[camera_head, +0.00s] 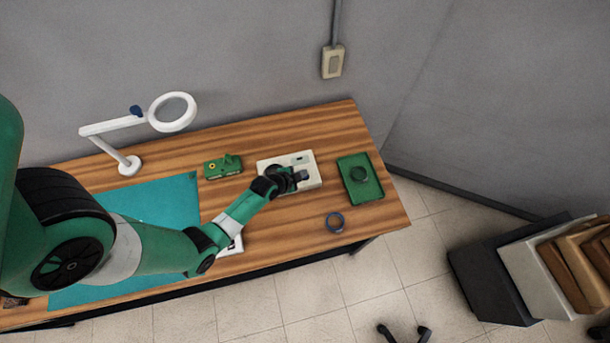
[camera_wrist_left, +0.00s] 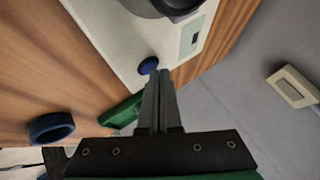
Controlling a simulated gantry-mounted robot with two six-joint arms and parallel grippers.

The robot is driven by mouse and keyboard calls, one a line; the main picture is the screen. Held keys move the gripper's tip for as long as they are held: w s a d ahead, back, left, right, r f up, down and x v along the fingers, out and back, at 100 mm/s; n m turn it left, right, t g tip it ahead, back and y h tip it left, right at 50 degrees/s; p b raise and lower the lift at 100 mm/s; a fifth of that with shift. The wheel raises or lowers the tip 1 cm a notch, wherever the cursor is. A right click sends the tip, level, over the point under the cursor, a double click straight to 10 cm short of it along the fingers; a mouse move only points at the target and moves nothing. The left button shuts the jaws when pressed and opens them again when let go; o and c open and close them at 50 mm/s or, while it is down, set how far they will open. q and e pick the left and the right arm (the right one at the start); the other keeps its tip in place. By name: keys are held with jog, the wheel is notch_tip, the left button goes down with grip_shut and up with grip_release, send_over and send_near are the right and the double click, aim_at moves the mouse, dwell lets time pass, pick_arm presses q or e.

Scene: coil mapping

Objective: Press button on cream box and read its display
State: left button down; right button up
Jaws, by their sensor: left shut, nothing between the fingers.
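The cream box (camera_head: 312,171) sits near the right end of the wooden table, partly hidden by my left arm. In the left wrist view, its pale top (camera_wrist_left: 110,28) carries a round blue button (camera_wrist_left: 148,65), a small grey-green display (camera_wrist_left: 194,37) and a dark round part (camera_wrist_left: 180,4). No reading can be made out on the display. My left gripper (camera_head: 302,176) is over the box, its fingers shut and empty. In the left wrist view, the fingertips (camera_wrist_left: 159,74) are right beside the button; I cannot tell whether they touch it. My right gripper is not in view.
A green box (camera_head: 350,185) lies right of the cream box, with a dark ring (camera_head: 335,222) in front. A small green device (camera_head: 222,167) is to the left. A white magnifier lamp (camera_head: 130,165) stands farther left, by the teal mat (camera_head: 165,198).

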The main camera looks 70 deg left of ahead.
pick_arm(q)
jog(key=shift+f, duration=0.15)
dwell(0.3)
jog(key=shift+r+p, duration=0.7)
jog(key=shift+r, duration=0.15)
notch_tip(320, 180, up, 5)
jog(key=p, duration=0.4)
jog(key=shift+p, duration=0.3)
